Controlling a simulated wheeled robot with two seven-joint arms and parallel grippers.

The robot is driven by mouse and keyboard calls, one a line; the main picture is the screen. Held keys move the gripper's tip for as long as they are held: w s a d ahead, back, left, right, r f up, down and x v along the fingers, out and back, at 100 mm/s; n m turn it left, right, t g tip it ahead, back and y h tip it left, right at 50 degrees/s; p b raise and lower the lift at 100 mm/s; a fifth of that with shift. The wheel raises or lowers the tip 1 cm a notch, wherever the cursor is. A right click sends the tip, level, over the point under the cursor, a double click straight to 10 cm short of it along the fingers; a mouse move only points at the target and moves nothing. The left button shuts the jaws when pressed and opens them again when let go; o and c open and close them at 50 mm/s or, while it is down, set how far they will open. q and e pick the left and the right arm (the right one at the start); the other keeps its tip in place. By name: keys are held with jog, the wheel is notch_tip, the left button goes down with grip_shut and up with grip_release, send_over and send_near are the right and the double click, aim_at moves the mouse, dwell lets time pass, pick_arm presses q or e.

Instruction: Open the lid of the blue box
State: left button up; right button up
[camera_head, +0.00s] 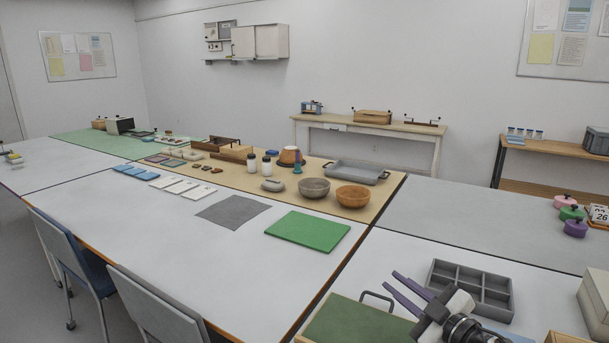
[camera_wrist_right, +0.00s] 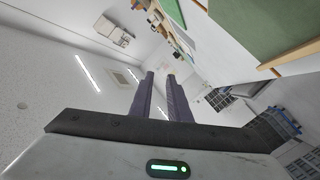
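My right gripper (camera_head: 388,277) is at the lower right of the head view, with its two purple fingers pointing up and left. The fingers are apart with nothing between them; the gap also shows in the right wrist view (camera_wrist_right: 160,75). A flat blue patch (camera_head: 512,337) shows at the bottom edge beside my right gripper, mostly hidden; I cannot tell whether it is the blue box. No lid can be made out on it. My left gripper is not in view.
A grey compartment tray (camera_head: 497,293) lies just right of my right gripper's fingers. A green-topped board with a handle (camera_head: 345,322) is to their left. A green mat (camera_head: 308,231) and bowls (camera_head: 353,196) lie farther off.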

jog(key=s+f+m+g+h, duration=0.35)
jog(key=s+f+m, duration=0.2)
jog(key=s, duration=0.45)
jog(key=s+f+m+g+h, duration=0.2)
jog(key=s+f+m+h, duration=0.3)
jog(key=s, duration=0.6)
jog(key=s+f+g+y, duration=0.1)
jog(key=s+f+g, duration=0.15)
jog(key=s, duration=0.85)
jog(key=s+f+g, duration=0.2)
jog(key=s+g, duration=0.2)
jog(key=s, duration=0.6)
jog(key=w+a+f+t+y, duration=0.1)
jog(key=w+a+f+t, duration=0.1)
jog(key=f, duration=0.4)
jog(key=w+a+f+t+y, duration=0.1)
jog(key=w+a+f+t, duration=0.1)
jog(key=f, duration=0.4)
jog(key=shift+a+t, duration=0.4)
jog(key=shift+a, duration=0.15)
jog(key=o, duration=0.3)
jog(key=shift+w+a+f, duration=0.1)
jog(key=shift+f, duration=0.05)
